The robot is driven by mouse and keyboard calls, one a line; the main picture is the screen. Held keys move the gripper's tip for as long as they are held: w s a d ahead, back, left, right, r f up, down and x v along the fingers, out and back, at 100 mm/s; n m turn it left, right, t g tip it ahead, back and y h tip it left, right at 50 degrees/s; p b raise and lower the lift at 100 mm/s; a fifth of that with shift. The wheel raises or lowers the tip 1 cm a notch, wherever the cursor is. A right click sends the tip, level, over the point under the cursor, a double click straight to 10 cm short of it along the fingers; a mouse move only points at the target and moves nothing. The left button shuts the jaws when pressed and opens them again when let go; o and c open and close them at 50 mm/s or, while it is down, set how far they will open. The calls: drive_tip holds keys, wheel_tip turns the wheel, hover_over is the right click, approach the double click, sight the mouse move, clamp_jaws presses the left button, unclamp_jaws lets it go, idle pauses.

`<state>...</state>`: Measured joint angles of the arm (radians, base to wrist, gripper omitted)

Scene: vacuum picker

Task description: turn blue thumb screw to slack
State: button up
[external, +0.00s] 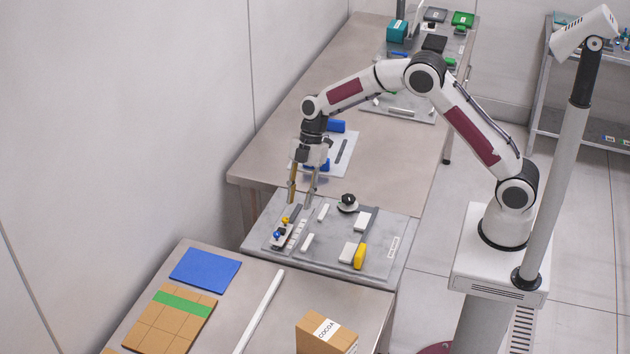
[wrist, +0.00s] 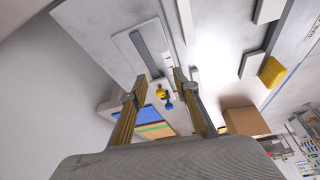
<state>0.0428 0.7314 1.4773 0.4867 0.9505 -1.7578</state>
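The blue thumb screw (external: 276,235) is at the near left end of a small fixture plate on the grey board (external: 375,262). A yellow thumb screw (external: 285,220) is close beside it. In the wrist view the blue thumb screw (wrist: 169,106) shows between my fingers, near the right finger, with the yellow one (wrist: 160,93) next to it. My gripper (external: 300,203) is open and empty, pointing down above the fixture's far end. Both fingers also show in the wrist view (wrist: 160,75), apart. The blue screw's turn position is too small to tell.
White blocks (external: 362,220), a black round knob (external: 347,203) and a yellow block (external: 360,256) stand on the board to the right. A front table holds a blue sheet (external: 205,270), a flat cardboard piece (external: 170,320) and a box (external: 325,335). A wall is at left.

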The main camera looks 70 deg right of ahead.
idle(0.4)
drive_tip(key=shift+a, duration=0.4)
drive_tip(key=shift+n, duration=0.6)
drive_tip(key=a, duration=0.1)
drive_tip(key=a+r, duration=0.1)
drive_tip(key=a, duration=0.1)
drive_tip(key=s+a, duration=0.1)
drive_tip(key=a, duration=0.1)
drive_tip(key=shift+r, duration=0.2)
drive_tip(key=a+r+m+t+h, duration=0.2)
drive_tip(key=a+m, duration=0.2)
drive_tip(key=m, duration=0.5)
drive_tip(key=s+a+r+m+t+h, duration=0.1)
drive_tip(key=a+r+m+h, duration=0.1)
drive_tip(key=m, duration=0.8)
drive_tip(key=shift+a+r+t+h, duration=0.4)
drive_tip(key=shift+a+h, duration=0.1)
drive_tip(key=shift+a, duration=0.5)
